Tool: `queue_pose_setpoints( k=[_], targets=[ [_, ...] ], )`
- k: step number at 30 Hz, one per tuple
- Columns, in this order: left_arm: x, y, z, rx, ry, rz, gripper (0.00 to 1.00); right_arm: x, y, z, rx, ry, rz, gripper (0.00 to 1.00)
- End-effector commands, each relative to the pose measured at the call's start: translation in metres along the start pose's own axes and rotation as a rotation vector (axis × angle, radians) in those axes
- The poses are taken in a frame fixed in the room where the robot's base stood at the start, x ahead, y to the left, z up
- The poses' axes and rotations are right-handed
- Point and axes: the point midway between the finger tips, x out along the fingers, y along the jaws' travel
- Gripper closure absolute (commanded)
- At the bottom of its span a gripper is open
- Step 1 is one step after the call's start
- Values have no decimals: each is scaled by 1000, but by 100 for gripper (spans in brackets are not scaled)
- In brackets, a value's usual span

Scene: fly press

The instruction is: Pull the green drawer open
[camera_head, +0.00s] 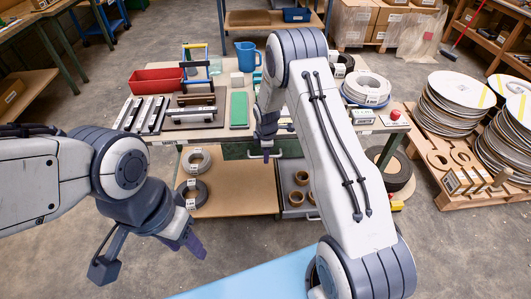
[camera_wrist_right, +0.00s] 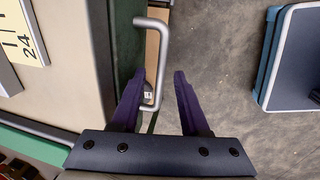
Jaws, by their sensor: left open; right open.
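The green drawer (camera_head: 235,151) shows as a green front under the workbench top in the head view, partly hidden by my right arm. It looks shut. Its silver bar handle (camera_wrist_right: 161,62) stands out from the front in the right wrist view; a piece of it shows in the head view too. My right gripper (camera_head: 268,150) is at the drawer front. In the wrist view its purple fingers (camera_wrist_right: 158,100) are open, and the near part of the handle lies between them, closer to the left finger. My left gripper (camera_head: 150,258) is open and empty, over the floor at left.
The workbench top (camera_head: 210,132) holds a red bin (camera_head: 156,80), a blue jug (camera_head: 247,56) and several tools. A lower shelf (camera_head: 240,185) with tape rolls lies below the drawer. A pallet with stacked discs (camera_head: 455,100) stands at right.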

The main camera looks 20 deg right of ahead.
Motion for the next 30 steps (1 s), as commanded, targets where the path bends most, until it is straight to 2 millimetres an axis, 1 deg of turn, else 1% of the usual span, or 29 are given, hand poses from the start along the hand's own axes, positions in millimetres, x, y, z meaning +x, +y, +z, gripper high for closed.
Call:
queue_pose_setpoints(
  k=[3,4,5,6,7,30],
  targets=[
    [0,0,0,0,0,0,50,0,0,0,0,0,0,55],
    [0,0,0,0,0,0,50,0,0,0,0,0,0,63],
    [0,0,0,0,0,0,50,0,0,0,0,0,0,74],
    [0,0,0,0,0,0,50,0,0,0,0,0,0,90],
    [0,0,0,0,0,0,50,0,0,0,0,0,0,100],
    [0,0,0,0,0,0,50,-1,0,0,1,0,0,100]
  ],
)
